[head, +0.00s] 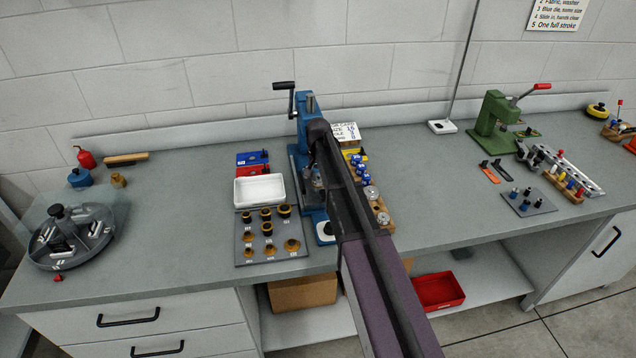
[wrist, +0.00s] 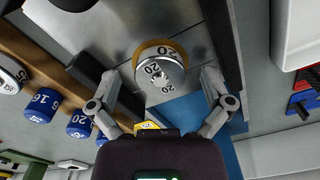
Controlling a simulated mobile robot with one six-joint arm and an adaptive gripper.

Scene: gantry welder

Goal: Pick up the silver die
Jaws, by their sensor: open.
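A silver die (wrist: 162,72) marked 20 sits at the blue press, with a brass-coloured ring also marked 20 at its far side. My gripper (wrist: 163,88) is open, with one finger on each side of the silver die in the wrist view. No clear contact between the fingers and the die shows. In the head view my arm covers most of the gripper and the front of the blue press (head: 301,165). Another silver die (wrist: 10,76) stands on the wooden rack (wrist: 45,68), beside blue dies (wrist: 41,106) marked 16 and 20.
Dark press walls flank the fingers closely. A white tray (head: 260,177) and a grey board (head: 243,252) with several brass-and-black pieces lie left of the press. A green press (head: 491,118) stands at the right. The bench between the rack and the green press is mostly clear.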

